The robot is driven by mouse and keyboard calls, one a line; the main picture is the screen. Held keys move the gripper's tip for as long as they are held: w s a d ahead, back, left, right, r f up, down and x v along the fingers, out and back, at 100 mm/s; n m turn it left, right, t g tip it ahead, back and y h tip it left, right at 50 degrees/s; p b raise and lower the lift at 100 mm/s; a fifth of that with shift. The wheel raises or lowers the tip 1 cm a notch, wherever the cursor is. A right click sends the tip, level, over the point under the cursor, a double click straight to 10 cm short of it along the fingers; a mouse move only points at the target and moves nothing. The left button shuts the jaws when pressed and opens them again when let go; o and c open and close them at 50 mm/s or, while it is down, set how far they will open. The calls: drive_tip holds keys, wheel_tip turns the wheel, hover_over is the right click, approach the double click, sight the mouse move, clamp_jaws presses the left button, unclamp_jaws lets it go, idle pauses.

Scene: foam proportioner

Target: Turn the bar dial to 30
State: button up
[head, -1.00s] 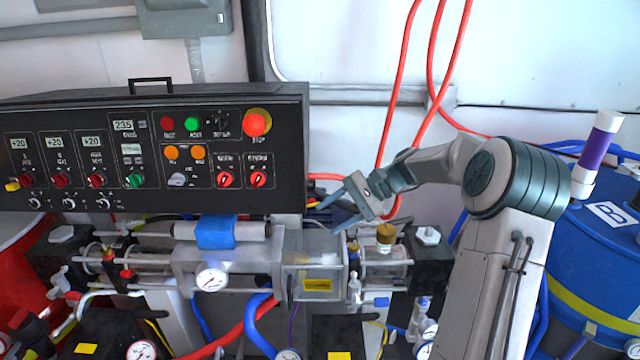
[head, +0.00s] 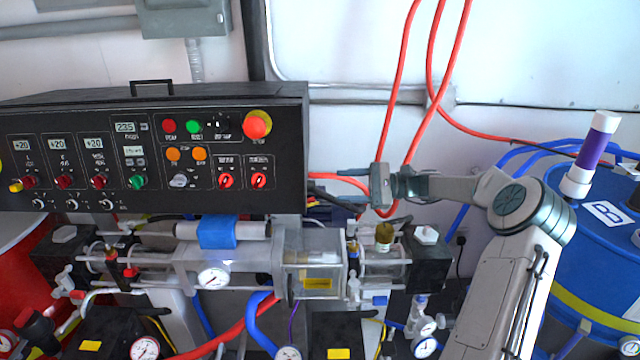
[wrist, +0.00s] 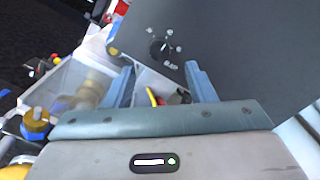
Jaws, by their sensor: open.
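In the wrist view a black round dial (wrist: 160,48) with white marks around it sits on a dark grey panel face (wrist: 235,45). Its marks are too small to read, and I cannot tell whether it is the bar dial. My gripper (wrist: 160,76) is open and empty, its two blue-grey fingers apart below the dial in the picture and not touching it. In the head view my gripper (head: 379,188) is right of the black control console (head: 150,150), seen nearly edge-on. The console's right side face is hidden there.
Below the console is a clear-walled pump block (head: 312,262) with a brass cap (head: 384,234) and gauges. Red hoses (head: 400,80) hang behind my gripper. A blue drum (head: 605,260) stands at the right. Open space lies between the console and my gripper.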

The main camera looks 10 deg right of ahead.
sight(311, 186)
drive_tip(key=w+a+p, duration=0.1)
drive_tip(key=a, duration=0.5)
drive_tip(key=shift+w+a, duration=0.2)
drive_tip(key=shift+a, duration=0.2)
drive_tip(key=c, duration=1)
